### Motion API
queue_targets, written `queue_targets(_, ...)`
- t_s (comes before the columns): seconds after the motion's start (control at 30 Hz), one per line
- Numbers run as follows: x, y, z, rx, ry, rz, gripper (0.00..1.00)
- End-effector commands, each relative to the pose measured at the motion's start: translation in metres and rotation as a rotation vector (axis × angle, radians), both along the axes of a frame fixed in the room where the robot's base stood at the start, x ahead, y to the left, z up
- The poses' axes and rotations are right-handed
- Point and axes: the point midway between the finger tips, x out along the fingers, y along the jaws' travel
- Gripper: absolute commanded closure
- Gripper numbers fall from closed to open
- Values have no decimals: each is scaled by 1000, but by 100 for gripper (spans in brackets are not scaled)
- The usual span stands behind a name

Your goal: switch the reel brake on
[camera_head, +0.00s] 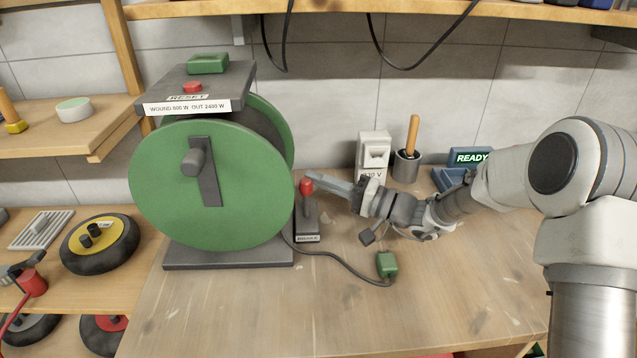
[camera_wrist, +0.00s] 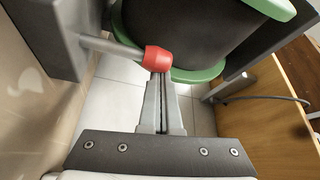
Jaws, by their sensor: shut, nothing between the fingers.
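The label's words are too small to read surely.
A green plug (camera_head: 386,265) on a black cable lies on the bench in front. A white socket box (camera_head: 374,150), a grey cup (camera_head: 407,166) with a wooden handle, and a READY display (camera_head: 470,157) stand behind my arm.

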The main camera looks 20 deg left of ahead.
Motion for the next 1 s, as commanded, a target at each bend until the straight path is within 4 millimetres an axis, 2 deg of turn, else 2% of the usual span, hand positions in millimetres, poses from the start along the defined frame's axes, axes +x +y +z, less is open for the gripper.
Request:
queue_targets(0.37, -6, -4, -5, 33, -61, 0, 100)
queue_targets(0.77, -24, -13, -10, 137, -246, 0, 100)
queue_targets(1.0, -36, -19, -10, 137, -249, 1, 100)
